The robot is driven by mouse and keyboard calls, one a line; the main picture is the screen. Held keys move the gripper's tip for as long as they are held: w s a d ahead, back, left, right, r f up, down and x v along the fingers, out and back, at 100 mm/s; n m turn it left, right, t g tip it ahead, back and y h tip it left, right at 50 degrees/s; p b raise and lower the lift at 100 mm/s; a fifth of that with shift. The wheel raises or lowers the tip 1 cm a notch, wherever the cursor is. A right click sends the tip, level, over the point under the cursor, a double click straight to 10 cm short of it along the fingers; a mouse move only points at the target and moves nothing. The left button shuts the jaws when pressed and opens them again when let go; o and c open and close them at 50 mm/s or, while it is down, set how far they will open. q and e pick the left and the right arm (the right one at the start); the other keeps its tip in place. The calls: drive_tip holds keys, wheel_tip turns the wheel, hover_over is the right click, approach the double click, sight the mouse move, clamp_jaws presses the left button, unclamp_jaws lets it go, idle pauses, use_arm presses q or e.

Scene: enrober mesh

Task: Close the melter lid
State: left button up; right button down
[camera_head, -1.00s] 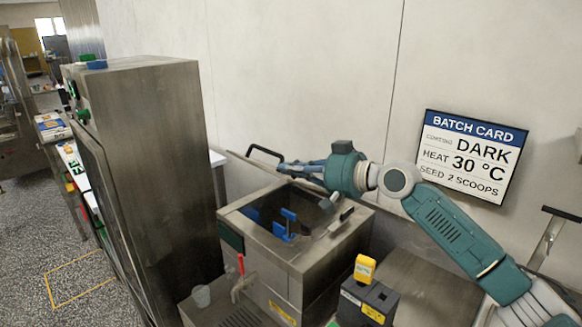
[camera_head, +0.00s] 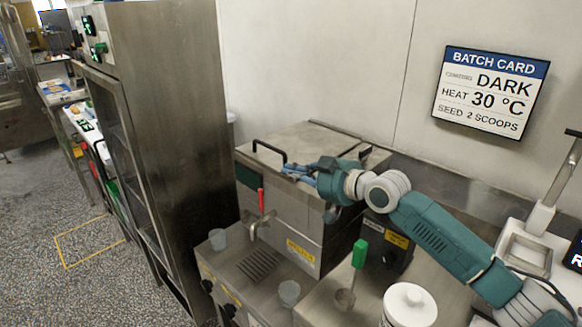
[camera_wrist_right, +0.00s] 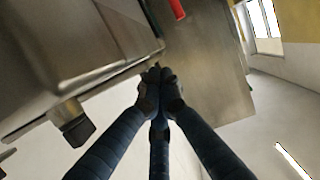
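The melter (camera_head: 285,218) is a steel box in the middle of the head view. Its steel lid (camera_head: 305,142) lies flat over the top and hides the inside. The black lid handle (camera_head: 270,151) stands at the front left of the lid. My right gripper (camera_head: 290,171) is at the lid's front edge, close to the right end of the handle; I cannot tell whether it touches. In the right wrist view the blue fingers (camera_wrist_right: 158,75) are together with nothing seen between them. My left gripper is not in view.
A red-handled tap (camera_head: 260,215) is on the melter's front. A tall steel cabinet (camera_head: 185,150) stands left. A batch card (camera_head: 490,90) hangs on the wall.

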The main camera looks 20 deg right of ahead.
drive_tip(key=shift+f, duration=0.35)
drive_tip(key=shift+r, duration=0.1)
